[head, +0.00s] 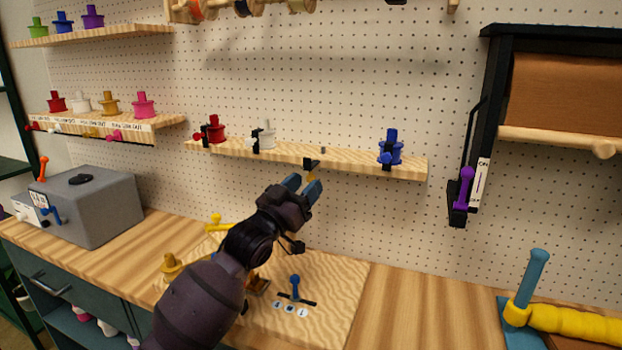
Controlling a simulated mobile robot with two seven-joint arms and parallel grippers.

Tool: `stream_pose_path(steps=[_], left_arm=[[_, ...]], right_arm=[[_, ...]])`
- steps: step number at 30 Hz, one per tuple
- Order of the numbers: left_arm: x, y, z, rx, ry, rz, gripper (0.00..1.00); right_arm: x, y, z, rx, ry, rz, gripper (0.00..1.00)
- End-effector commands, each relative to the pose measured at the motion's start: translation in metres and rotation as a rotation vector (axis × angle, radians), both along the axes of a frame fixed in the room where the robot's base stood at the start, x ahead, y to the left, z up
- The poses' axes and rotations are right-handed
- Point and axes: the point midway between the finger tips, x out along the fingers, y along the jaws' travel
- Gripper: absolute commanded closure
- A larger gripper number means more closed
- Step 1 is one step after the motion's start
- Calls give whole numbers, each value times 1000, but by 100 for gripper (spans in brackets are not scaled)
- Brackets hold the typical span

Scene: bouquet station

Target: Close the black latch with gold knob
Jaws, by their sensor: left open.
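The black latch (309,163) is on the front edge of the middle wooden shelf. Its small gold knob (311,177) hangs just below it, partly hidden by my fingers. My left gripper (303,186) is open, with its blue fingertips pointing up just under the latch, close to the knob. I cannot tell whether a finger touches the knob. The shelf spot behind this latch holds no spool, only a small dark peg (323,149). My right gripper is out of view.
The wooden shelf (350,162) also holds a red spool (216,130), a white spool (265,136) and a blue spool (391,150), each with a latch. Below are a board with a blue lever (295,284) and a grey box (95,205). A black paper-roll holder (490,120) hangs at right.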

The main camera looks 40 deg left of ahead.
Motion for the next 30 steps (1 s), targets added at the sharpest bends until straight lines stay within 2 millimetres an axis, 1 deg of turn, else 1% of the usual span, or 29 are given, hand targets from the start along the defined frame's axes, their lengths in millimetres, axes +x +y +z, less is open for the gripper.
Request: stream_pose_path(steps=[1,3,6,11,18,20,27,30], left_arm=[[6,-1,3,0,-1,0,53],[13,-1,6,0,0,0,53],[20,-2,8,0,0,0,53],[25,-2,10,0,1,0,53],[26,-2,10,0,1,0,53],[25,-2,10,0,1,0,61],[25,-3,10,0,1,-1,98],[25,-3,10,0,1,-1,100]], right_arm=[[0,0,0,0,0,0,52],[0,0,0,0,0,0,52],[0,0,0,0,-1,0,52],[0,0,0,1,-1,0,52],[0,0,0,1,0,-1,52],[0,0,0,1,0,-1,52],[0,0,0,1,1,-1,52],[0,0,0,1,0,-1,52]])
